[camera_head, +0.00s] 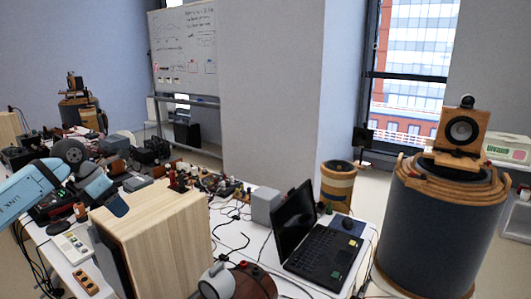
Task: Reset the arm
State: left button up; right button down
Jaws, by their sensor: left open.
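My left arm comes in from the left edge, light blue with dark joints. My left gripper (117,206) is open, above the left part of the white table (231,240), and appears just at the upper left of a pale wooden box (165,235). Nothing is seen held in it. My right gripper is not in view.
A black laptop (318,251) stands open on the table at the right, with a grey box (266,205) behind it. Cables and small electronics crowd the table. A large dark drum (437,230) with a wooden speaker (463,132) stands at the right.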

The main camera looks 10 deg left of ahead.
pick_arm(q)
jog(key=s+d+f+n+t+h, duration=0.1)
jog(key=s+d+n+t+h, duration=0.15)
jog(key=d+h, duration=0.65)
jog(key=s+d+f+n+t+h, duration=0.1)
jog(key=s+d+n+t+h, duration=0.15)
jog(key=d, duration=1.25)
jog(key=s+a+f+n+t+y, duration=0.35)
jog(key=s+f+n+y, duration=0.45)
jog(key=n, duration=0.8)
jog(key=s+a+f+n+t+y, duration=0.2)
jog(key=s+a+f+n+y, duration=0.2)
jog(key=s+f+n+y, duration=0.75)
jog(key=s+d+f+n+g+h, duration=0.1)
jog(key=s+f+n+g+h, duration=0.1)
jog(key=s+n+g, duration=0.4)
jog(key=s+d+f+n+g+h, duration=0.15)
jog(key=s+g, duration=0.25)
jog(key=s, duration=0.4)
jog(key=w+d+f+t+h+p, duration=0.3)
jog(key=w+d+f+t+p, duration=0.2)
jog(key=f+t+p, duration=0.1)
jog(key=shift+w+d+f+t, duration=0.35)
jog(key=shift+f+t, duration=0.4)
jog(key=shift+f, duration=0.3)
